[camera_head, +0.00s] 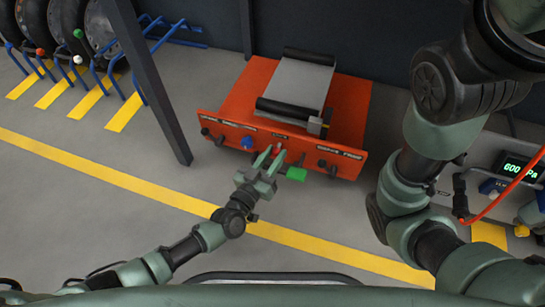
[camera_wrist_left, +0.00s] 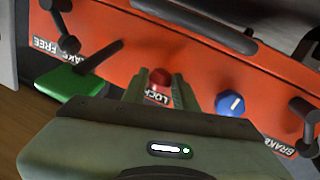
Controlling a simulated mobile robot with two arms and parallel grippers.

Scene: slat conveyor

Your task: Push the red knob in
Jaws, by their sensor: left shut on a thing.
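The red knob (camera_wrist_left: 159,79) sits on the orange front panel (camera_wrist_left: 205,60) above a label that reads LOCK, in the left wrist view. My left gripper (camera_wrist_left: 155,90) has one finger on each side of the knob and is shut on it. In the head view the left gripper (camera_head: 272,157) reaches up to the middle of the orange panel (camera_head: 215,122), and I cannot make out the knob there. How far in the knob stands cannot be told. My right arm shows at the right of the head view, but its gripper is not visible.
A green lever handle (camera_head: 296,174) and a blue knob (camera_head: 247,143) flank the gripper closely. Black levers (camera_head: 327,166) stick out of the panel. A grey belt (camera_head: 298,83) tops the machine. A grey post (camera_head: 150,80) stands left. The floor in front is clear.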

